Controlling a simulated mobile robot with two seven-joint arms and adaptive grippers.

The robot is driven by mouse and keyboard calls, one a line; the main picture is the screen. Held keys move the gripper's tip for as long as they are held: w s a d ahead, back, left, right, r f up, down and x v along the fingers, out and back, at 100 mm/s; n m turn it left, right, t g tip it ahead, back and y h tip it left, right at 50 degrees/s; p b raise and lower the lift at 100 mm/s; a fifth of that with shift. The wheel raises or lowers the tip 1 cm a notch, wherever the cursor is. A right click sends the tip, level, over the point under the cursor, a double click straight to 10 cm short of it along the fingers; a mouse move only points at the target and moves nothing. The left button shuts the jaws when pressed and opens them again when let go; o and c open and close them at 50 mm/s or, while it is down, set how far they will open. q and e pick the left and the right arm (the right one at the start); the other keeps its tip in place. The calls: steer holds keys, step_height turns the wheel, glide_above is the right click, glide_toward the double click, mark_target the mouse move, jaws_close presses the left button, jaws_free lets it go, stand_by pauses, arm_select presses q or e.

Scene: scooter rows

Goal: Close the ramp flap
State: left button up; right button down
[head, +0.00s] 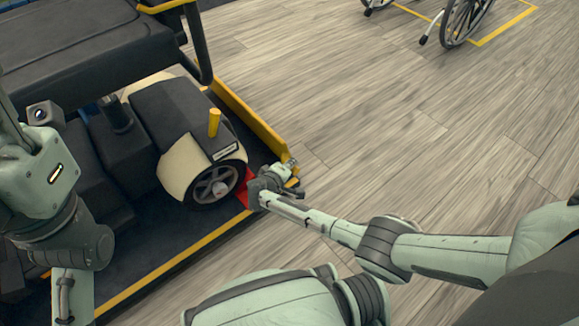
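A yellow strip (252,116) runs along the far right edge of the dark platform under the scooter. It looks like the ramp flap standing up as a low lip, but its exact angle is hard to tell. My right gripper (284,177) is at the front right corner of the platform, at the near end of this strip. It seems to touch or nearly touch it; whether its fingers are open or shut is unclear. A small red part (243,187) shows beside the gripper, partly hidden by it. My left arm hangs at the left, its gripper out of the frame.
A mobility scooter with a cream and black wheel cover (190,140) stands on the dark platform (150,245), which has a yellow edge line. Wheelchair wheels (466,18) stand at the top right inside a yellow floor marking. The wood floor (400,120) between is clear.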

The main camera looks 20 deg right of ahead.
steer(key=shift+s+a+f, duration=0.55)
steer(key=shift+s+f, duration=0.1)
steer(key=shift+f, duration=0.15)
steer(key=c, duration=1.3)
jaws_free()
steer(key=shift+a, duration=0.1)
step_height(320, 180, up, 10)
steer(key=shift+w+d+r, duration=0.2)
steer(key=shift+w+d, duration=0.05)
